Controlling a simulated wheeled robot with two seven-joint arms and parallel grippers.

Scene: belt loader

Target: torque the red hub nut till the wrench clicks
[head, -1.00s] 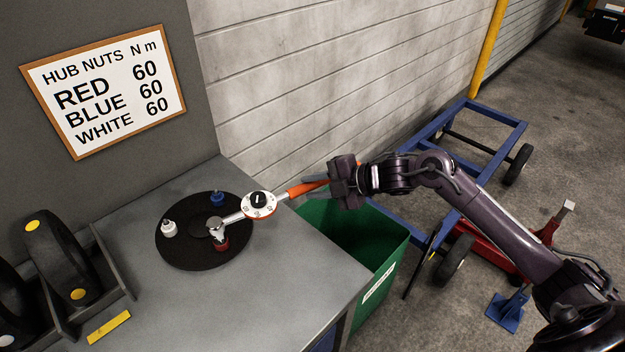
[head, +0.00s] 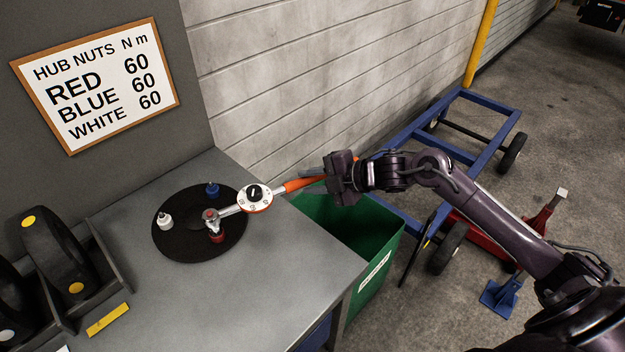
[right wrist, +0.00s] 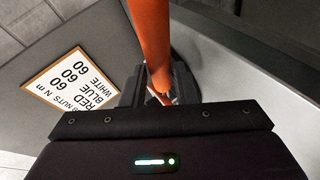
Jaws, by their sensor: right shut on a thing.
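The red hub nut (head: 216,237) is on the black round hub (head: 180,247) on the grey bench. The torque wrench (head: 228,211) has a silver head, a white dial and an orange handle. Its head is over the red nut, with a short socket between; I cannot tell how fully it is seated. My right gripper (head: 335,180) is shut on the orange handle, which also shows in the right wrist view (right wrist: 150,40). The blue nut (head: 212,190) and white nut (head: 165,220) are on the same hub. My left gripper is out of view.
A sign (head: 100,85) reads 60 N m for red, blue and white. A rack with black wheels (head: 55,255) is at the left. A green bin (head: 378,250) stands beside the bench under my right forearm. A blue cart (head: 480,160) is behind it.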

